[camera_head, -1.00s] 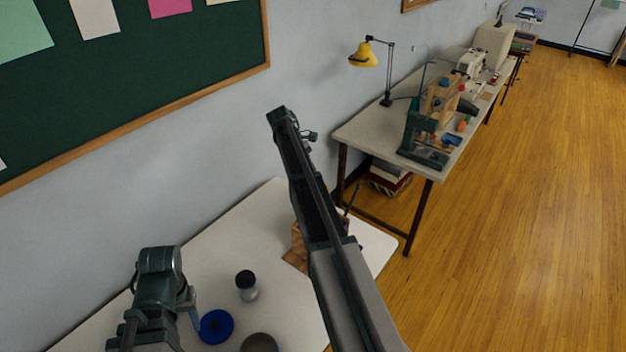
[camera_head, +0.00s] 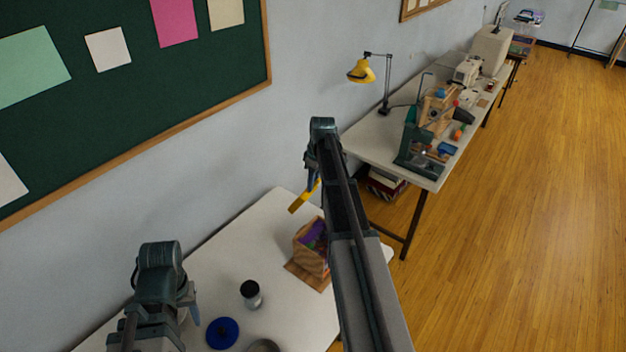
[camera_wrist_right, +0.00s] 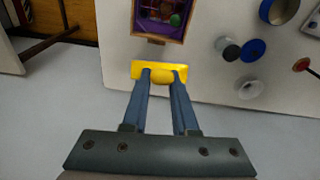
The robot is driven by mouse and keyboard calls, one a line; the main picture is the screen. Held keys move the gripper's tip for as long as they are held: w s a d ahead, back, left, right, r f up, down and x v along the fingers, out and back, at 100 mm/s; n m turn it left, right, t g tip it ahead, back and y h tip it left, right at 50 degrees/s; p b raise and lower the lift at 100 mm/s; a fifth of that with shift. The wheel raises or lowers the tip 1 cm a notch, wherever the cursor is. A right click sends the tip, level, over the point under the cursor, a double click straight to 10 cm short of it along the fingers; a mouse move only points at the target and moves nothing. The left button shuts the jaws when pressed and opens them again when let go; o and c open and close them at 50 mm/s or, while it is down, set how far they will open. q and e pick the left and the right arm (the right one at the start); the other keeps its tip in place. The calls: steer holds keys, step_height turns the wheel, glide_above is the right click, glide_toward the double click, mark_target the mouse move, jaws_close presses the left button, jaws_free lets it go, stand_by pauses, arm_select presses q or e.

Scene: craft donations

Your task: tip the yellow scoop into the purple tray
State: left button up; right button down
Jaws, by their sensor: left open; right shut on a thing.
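My right gripper (camera_head: 313,184) is shut on the yellow scoop (camera_head: 302,198) and holds it in the air above the far part of the white table. In the right wrist view the scoop (camera_wrist_right: 135,69) sits across the fingertips of the right gripper (camera_wrist_right: 163,78). The purple tray (camera_head: 307,238) is inside a wooden box, apart from the scoop; my right arm partly hides the box. In the wrist view the tray (camera_wrist_right: 158,12) shows at the top edge, with a green round thing in it. My left gripper (camera_head: 188,312) is open and low at the left, partly hidden.
The wooden box (camera_head: 305,264) stands on the white table (camera_head: 225,260). A dark-lidded jar (camera_head: 251,295), a blue round thing (camera_head: 222,333) and a grey round thing (camera_head: 262,346) are nearer. The wall runs along the table's left side.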

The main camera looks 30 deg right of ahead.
steer(key=t, duration=0.1)
steer(key=t+y+b, duration=0.1)
steer(key=shift+s+r+t, duration=0.15)
steer(key=shift+s+t, duration=0.1)
steer(key=shift+t, duration=0.05)
steer(key=t+y+b, duration=0.1)
steer(key=t+b, duration=0.2)
steer(key=b, duration=0.1)
steer(key=r+t+y+b, duration=0.1)
steer(key=t+y+b, duration=0.1)
steer(key=t+b, duration=0.2)
steer(key=shift+w+r+y+b, duration=0.15)
steer(key=shift+w+y+b, duration=0.05)
steer(key=shift+y+b, duration=0.15)
steer(key=shift+w+r+t+b, duration=0.1)
steer(key=shift+r+t+b, duration=0.3)
steer(key=shift+t+b, duration=0.15)
steer(key=shift+r+y, duration=0.25)
steer(key=shift+y, duration=0.1)
